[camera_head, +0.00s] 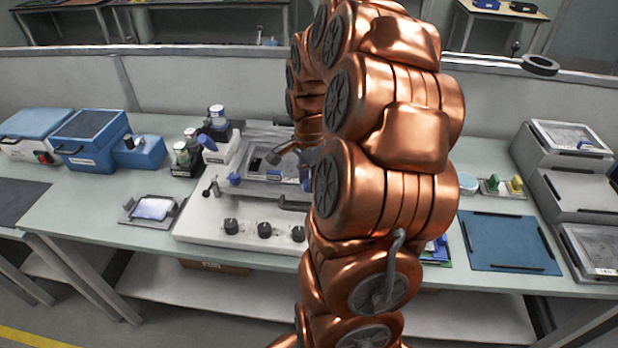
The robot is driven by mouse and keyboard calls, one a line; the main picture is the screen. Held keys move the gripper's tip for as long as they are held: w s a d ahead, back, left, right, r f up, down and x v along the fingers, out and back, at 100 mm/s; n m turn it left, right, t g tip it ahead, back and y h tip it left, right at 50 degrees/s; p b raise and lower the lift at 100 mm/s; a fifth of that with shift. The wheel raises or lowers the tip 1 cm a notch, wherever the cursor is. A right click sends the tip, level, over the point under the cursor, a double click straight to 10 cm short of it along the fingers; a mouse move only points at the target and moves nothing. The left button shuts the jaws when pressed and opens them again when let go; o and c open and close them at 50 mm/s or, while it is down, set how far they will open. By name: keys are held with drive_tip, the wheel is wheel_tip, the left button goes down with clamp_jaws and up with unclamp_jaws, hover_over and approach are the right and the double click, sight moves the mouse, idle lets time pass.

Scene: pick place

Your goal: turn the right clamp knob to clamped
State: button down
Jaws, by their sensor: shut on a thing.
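A pale fixture plate (200,222) lies on the bench, with a framed part (262,174) in its middle. A blue clamp knob (235,179) sits left of the frame. The right clamp knob (306,184) shows as a small blue piece at the edge of my arm, mostly hidden. My gripper (287,154) is partly visible above the frame's right side, at the right knob. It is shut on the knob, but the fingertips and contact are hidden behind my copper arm. The knob's angle cannot be read.
Several black dials (264,230) line the plate's front. A blue mat (508,242) and grey cases (572,188) are at the right.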

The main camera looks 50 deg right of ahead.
drive_tip(key=shift+f+n+b, duration=0.15)
drive_tip(key=shift+n+b, duration=0.15)
drive_tip(key=shift+b, duration=0.2)
drive_tip(key=shift+f+n+b, duration=0.15)
drive_tip(key=shift+n+b, duration=0.85)
drive_tip(key=shift+b, duration=0.15)
drive_tip(key=n+b, duration=0.4)
drive_tip(key=n, duration=0.1)
drive_tip(key=shift+w, duration=0.1)
drive_tip(key=n+b, duration=0.1)
drive_tip(key=n, duration=0.2)
drive_tip(key=n+b, duration=0.1)
drive_tip(key=n, duration=0.1)
drive_tip(key=shift+r+n+b, duration=0.2)
drive_tip(key=shift+n+b, duration=0.15)
drive_tip(key=shift+n, duration=0.05)
drive_tip(key=shift+n+b, duration=0.45)
drive_tip(key=shift+n, duration=1.75)
drive_tip(key=shift+r, duration=0.1)
drive_tip(key=c, duration=0.9)
unclamp_jaws()
drive_tip(key=shift+o, duration=0.2)
